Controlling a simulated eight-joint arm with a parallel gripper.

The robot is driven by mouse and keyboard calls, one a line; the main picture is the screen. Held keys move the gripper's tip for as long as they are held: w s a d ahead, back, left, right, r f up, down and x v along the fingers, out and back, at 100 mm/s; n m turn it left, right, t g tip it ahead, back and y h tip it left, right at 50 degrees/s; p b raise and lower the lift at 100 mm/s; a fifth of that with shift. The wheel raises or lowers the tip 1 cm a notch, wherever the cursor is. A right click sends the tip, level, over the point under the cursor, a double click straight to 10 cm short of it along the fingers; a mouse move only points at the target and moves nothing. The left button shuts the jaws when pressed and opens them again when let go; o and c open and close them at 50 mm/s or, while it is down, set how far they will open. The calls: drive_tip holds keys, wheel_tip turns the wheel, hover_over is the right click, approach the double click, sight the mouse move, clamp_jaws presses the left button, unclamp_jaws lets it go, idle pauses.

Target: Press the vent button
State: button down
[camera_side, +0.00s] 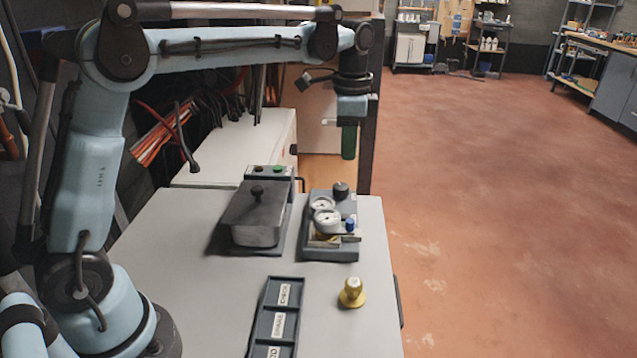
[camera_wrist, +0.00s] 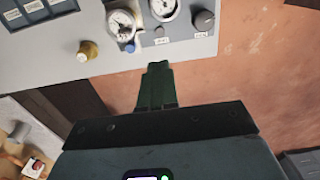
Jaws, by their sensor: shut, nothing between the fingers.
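My gripper (camera_side: 348,156) points down with its dark green fingers shut and empty. It hangs in the air above and behind the gauge panel (camera_side: 351,208), apart from it. The panel carries two white round dials, a black knob (camera_side: 341,190) and a small blue knob or button (camera_side: 350,224). The wrist view shows the shut fingertips (camera_wrist: 158,66) just off the panel's edge, with the blue part (camera_wrist: 129,47) and black knob (camera_wrist: 204,20) beyond. A small box (camera_side: 268,172) with a red and a green button stands behind a lidded metal container. I cannot read which button is labelled vent.
The lidded metal container (camera_side: 255,212) stands left of the panel. A yellow knob-like piece (camera_side: 351,293) and a labelled dark tray (camera_side: 262,318) are nearer the front of the grey worktop (camera_side: 190,235). Open floor lies to the right.

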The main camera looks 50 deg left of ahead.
sight(345, 216)
drive_tip(key=shift+f, duration=0.1)
wheel_tip(345, 216, down, 14)
drive_tip(key=shift+r, duration=0.1)
idle(0.6)
drive_tip(key=shift+f, duration=0.9)
drive_tip(key=shift+r, duration=0.1)
wheel_tip(345, 216, up, 14)
drive_tip(key=shift+r, duration=0.25)
idle(0.6)
